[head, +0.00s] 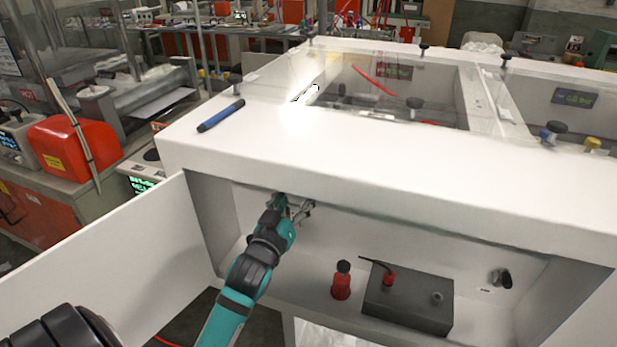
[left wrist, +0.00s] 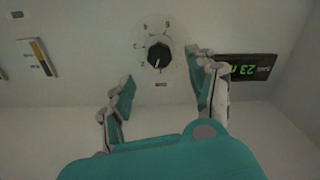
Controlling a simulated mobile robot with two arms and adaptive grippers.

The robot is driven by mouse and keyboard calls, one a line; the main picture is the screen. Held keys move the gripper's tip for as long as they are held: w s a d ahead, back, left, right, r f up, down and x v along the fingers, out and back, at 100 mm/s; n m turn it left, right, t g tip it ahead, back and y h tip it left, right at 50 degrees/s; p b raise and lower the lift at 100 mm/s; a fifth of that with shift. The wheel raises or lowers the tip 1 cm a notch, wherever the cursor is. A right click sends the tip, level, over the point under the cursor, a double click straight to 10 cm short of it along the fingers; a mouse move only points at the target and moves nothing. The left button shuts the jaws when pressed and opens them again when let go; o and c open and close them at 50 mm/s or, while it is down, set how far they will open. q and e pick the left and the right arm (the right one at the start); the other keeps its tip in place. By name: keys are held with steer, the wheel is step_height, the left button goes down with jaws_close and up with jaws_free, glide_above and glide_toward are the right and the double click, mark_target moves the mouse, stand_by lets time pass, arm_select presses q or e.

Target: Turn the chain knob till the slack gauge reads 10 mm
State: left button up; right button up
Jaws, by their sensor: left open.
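In the left wrist view a round black knob (left wrist: 158,57) sits on a pale numbered dial on the wall; its small label is too small to read. A dark display (left wrist: 247,67) with green digits that look like 23 is to its right, partly covered by a finger. My left gripper (left wrist: 165,88) is open and empty, its fingers to either side below the knob, apart from it. In the head view the left gripper (head: 292,208) reaches into the open front of the white cabinet (head: 350,170) and hides this knob. My right gripper is not in view.
Inside the cabinet stand a red bottle (head: 341,281) and a grey box (head: 408,299); another black knob (head: 502,278) is on the right. An open door panel (head: 100,265) stands left. A blue pen (head: 221,115) lies on top. A yellow-marked gauge (left wrist: 39,55) is left of the dial.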

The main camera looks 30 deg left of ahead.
arm_select(q)
steer(key=x, duration=0.8)
steer(key=shift+p, duration=0.4)
steer(key=shift+c, duration=0.2)
steer(key=c, duration=1.2)
